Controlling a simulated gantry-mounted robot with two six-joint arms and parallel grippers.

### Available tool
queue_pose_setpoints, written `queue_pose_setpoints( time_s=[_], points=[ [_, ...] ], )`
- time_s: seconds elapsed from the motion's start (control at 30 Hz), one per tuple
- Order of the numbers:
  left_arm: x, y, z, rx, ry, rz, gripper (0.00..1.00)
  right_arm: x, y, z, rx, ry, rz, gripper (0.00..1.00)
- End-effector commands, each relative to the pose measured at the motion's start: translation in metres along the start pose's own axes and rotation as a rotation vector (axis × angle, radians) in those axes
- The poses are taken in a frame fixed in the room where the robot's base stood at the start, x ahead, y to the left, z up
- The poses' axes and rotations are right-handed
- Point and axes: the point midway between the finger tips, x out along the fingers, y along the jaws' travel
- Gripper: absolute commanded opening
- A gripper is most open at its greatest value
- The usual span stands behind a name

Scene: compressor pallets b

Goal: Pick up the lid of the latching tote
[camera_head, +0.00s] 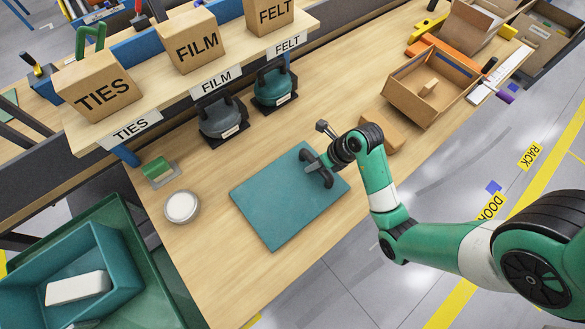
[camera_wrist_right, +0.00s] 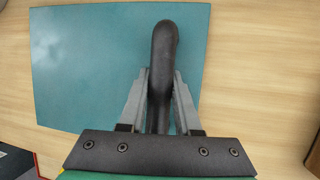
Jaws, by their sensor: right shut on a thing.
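The lid (camera_head: 270,213) is a flat teal rectangular panel in the middle of the wooden bench. It looks level and at or very near the bench top. In the right wrist view the lid (camera_wrist_right: 90,70) fills the upper left and centre. My right gripper (camera_head: 321,168) is over the lid's right part. Its grey fingers (camera_wrist_right: 160,100) are closed on both sides of a dark rounded handle (camera_wrist_right: 163,50) on the lid. A teal open tote (camera_head: 115,262) with a white block (camera_head: 77,288) inside is at lower left. My left gripper is not in view.
A white round container (camera_head: 182,207) and a green-topped block (camera_head: 156,170) are left of the lid. Dark-based devices (camera_head: 222,117) stand behind it, under a shelf with labelled boxes (camera_head: 193,42). An open carton (camera_head: 432,88) is at right. Bench in front of the lid is clear.

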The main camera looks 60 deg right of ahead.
Motion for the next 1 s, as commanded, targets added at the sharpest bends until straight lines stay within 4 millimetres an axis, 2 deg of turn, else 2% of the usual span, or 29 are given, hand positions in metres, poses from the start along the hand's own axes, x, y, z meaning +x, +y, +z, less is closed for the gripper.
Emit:
queue_pose_setpoints(
  time_s=[0.33, 0.53, 0.63, 0.77, 0.83, 1.0],
  points=[
    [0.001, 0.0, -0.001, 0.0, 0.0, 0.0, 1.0, -0.002, 0.0, 0.001, 0.0, -0.001, 0.0, 0.0],
    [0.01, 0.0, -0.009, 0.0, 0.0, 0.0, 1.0, -0.019, 0.004, 0.009, -0.001, -0.004, 0.0, 0.0],
    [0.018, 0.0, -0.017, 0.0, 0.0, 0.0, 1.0, -0.04, 0.009, 0.018, -0.002, -0.005, -0.001, 0.0],
    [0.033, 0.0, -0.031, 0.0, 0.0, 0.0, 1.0, -0.082, -0.01, 0.02, 0.006, -0.007, -0.004, 0.0],
    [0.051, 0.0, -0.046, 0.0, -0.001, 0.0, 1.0, -0.109, -0.018, 0.022, 0.007, -0.003, -0.003, 0.0],
    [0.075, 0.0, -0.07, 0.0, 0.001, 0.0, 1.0, -0.144, -0.053, 0.01, 0.011, 0.0, -0.003, 0.0]
  ],
)
